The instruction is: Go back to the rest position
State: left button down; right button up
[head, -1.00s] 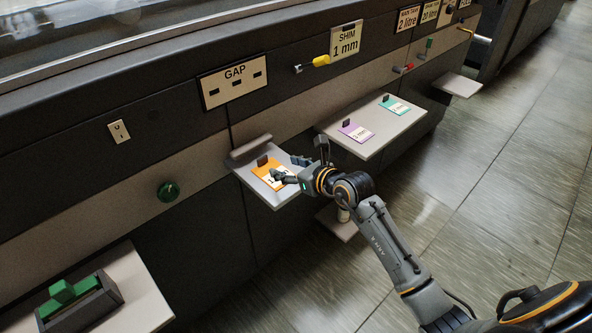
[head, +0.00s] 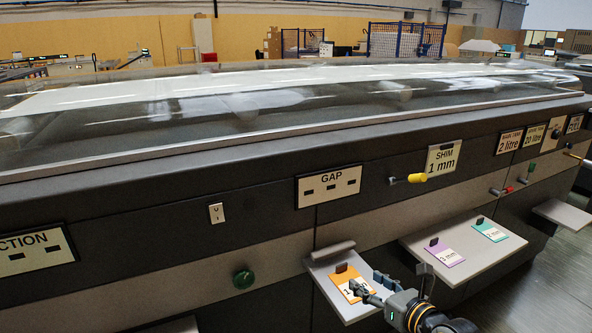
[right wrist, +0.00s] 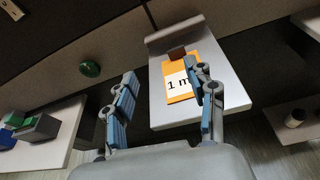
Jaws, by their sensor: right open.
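My right gripper (head: 368,286) is at the lower right of the head view, in front of a small grey shelf. In the right wrist view its two blue-padded fingers (right wrist: 165,100) are spread apart with nothing between them. An orange card (head: 345,283) marked 1 mm lies on the small shelf (head: 325,262), and the right finger overlaps part of it in the right wrist view. I cannot tell whether it touches the card. My left gripper is in neither view.
A wider shelf (head: 420,247) holds a purple card (head: 446,252) and a teal card (head: 490,230). The machine front carries a GAP panel (head: 328,186), a yellow-handled lever (head: 416,178) and a green knob (head: 243,279). Open floor lies at the lower right.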

jog(key=s+r+m+t, duration=0.6)
jog(key=r+m+t, duration=0.2)
jog(key=r+m, duration=0.4)
jog(key=s+d+f+m+g+h, duration=0.35)
jog(key=d+m+h, duration=0.2)
jog(key=m, duration=0.45)
jog(key=s+d+f+m+g+h, duration=0.2)
jog(key=d+f+m+h, duration=0.3)
jog(key=m+h, duration=0.3)
jog(key=s+a+f+m+g+y, duration=0.3)
jog(key=s+f+m+g, duration=0.5)
jog(key=f, duration=0.5)
jog(key=s+a+f+g+y, duration=0.2)
jog(key=s+a+f, duration=0.15)
jog(key=s, duration=0.25)
jog(key=s+a+f+g+y, duration=0.3)
jog(key=s+a, duration=0.2)
jog(key=s, duration=0.2)
notch_tip(320, 180, down, 26)
jog(key=s+n, duration=0.1)
jog(key=s+d+f+g, duration=0.2)
jog(key=s+d+f, duration=0.1)
jog(key=s+f, duration=1.2)
jog(key=shift+s+f, duration=0.3)
jog(key=shift+s, duration=0.6)
